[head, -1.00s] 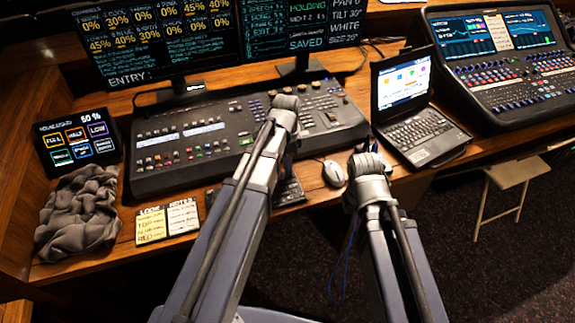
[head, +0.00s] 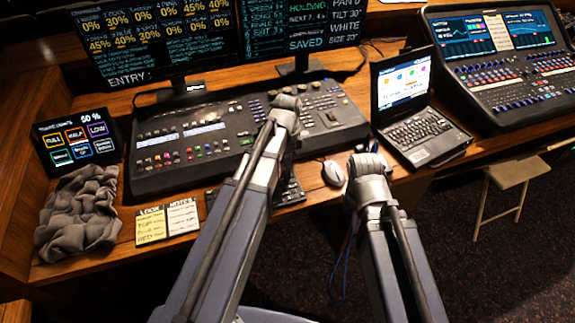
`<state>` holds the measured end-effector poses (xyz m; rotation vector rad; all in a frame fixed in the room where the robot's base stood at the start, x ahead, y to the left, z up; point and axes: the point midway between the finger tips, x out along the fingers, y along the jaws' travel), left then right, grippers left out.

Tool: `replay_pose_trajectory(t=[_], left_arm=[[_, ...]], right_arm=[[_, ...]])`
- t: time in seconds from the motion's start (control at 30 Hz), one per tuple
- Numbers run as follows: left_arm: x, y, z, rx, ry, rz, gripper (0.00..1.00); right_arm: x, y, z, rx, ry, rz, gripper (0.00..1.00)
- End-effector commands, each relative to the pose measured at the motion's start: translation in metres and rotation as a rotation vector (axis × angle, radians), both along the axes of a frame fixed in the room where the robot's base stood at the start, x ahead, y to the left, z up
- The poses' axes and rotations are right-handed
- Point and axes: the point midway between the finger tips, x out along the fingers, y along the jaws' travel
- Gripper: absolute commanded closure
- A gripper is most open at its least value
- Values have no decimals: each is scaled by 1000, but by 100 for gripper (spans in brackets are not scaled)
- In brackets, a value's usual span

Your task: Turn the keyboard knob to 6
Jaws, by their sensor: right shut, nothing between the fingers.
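A small dark keyboard (head: 289,192) lies at the desk's front edge, in front of the mixing console. My left arm covers much of it, and I cannot make out its knob or any number. The end of my left arm (head: 285,103) is over the console's right part; its fingertips are hidden, so I cannot tell their opening. The end of my right arm (head: 368,165) is near the desk's front edge, right of the mouse. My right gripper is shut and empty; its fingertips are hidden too.
The console (head: 180,150) fills the desk behind the keyboard. A white mouse (head: 333,173) and a laptop (head: 420,130) are to the right. A grey cloth (head: 80,215), a touch panel (head: 75,140) and two notes (head: 166,221) are at left. Monitors stand behind.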

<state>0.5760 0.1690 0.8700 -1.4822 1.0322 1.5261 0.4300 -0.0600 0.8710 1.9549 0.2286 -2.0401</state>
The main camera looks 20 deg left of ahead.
Motion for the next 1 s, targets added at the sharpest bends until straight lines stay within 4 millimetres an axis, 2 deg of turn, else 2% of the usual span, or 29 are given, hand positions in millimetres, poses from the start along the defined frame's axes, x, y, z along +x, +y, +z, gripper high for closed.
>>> replay_pose_trajectory(t=[0.03, 0.17, 0.57, 0.77, 1.0], left_arm=[[0, 0, 0, 0, 0, 0, 60], [0, 0, 0, 0, -1, 0, 46], [1, 0, 5, 0, -1, 1, 46], [1, 0, 23, 0, -1, 1, 46], [2, 1, 55, 0, -1, 1, 46]], right_arm=[[0, 0, 0, 0, 0, 0, 100], [0, 0, 0, 0, 0, 0, 100], [0, 0, 5, 0, 0, 0, 100], [0, 0, 23, 0, 0, 0, 100], [0, 0, 55, 0, 0, 0, 100]])
